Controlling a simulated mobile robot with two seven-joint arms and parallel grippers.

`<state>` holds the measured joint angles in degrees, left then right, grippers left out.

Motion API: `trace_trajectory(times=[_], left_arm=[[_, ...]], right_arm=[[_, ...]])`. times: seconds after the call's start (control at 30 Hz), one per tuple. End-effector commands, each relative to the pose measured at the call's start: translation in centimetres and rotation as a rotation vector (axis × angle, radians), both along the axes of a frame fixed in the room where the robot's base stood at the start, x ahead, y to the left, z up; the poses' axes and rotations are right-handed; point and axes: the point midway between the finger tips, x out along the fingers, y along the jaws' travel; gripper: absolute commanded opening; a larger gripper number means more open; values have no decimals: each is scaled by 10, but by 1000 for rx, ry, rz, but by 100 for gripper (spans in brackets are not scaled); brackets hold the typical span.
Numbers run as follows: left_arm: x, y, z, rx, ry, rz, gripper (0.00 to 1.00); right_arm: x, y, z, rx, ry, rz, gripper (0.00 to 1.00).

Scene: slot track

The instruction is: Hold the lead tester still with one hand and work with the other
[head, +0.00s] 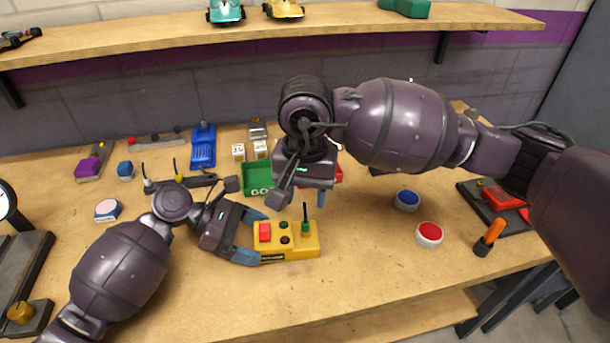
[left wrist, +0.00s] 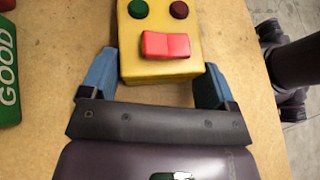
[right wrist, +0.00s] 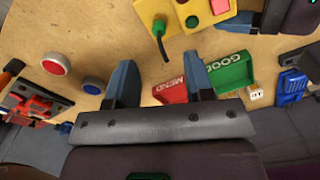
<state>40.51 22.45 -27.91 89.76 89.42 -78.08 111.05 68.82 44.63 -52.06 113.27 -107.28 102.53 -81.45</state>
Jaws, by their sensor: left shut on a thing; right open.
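The lead tester, a yellow box (head: 290,246) with a red switch (head: 265,232) and two small round lamps, sits on the bench. My left gripper (head: 256,238) is shut on its left end, one finger along each side; the switch and lamps show in the left wrist view, one lamp green (left wrist: 138,9), one dark red (left wrist: 179,10). A green plug (head: 306,229) with a short black lead stands upright at the tester's right end. My right gripper (head: 304,196) is open and empty, above and behind the tester. Its fingers also show in the right wrist view (right wrist: 160,75).
A green GOOD bin (head: 258,178) and a red MEND bin (right wrist: 171,92) stand behind the tester, the red one mostly hidden by my right gripper. Blue (head: 407,200) and red (head: 429,234) round buttons are to the right. A black stand holds an orange-handled tool (head: 490,236). The front bench is clear.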

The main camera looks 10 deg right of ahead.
Motion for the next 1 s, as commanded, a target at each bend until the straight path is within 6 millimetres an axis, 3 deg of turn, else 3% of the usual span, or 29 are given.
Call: trace_trajectory(times=[0.3, 0.5, 0.9, 1.0], left_arm=[[0, 0, 0, 0, -1, 0, 61], [0, 0, 0, 0, -1, 0, 61], [0, 0, 0, 0, -1, 0, 61], [0, 0, 0, 0, -1, 0, 61]], right_arm=[[-1, 0, -50, 0, 3, -1, 48], [0, 0, -68, 2, 1, -1, 48], [0, 0, -74, 1, 0, 0, 48], [0, 0, -74, 1, 0, 0, 34]])
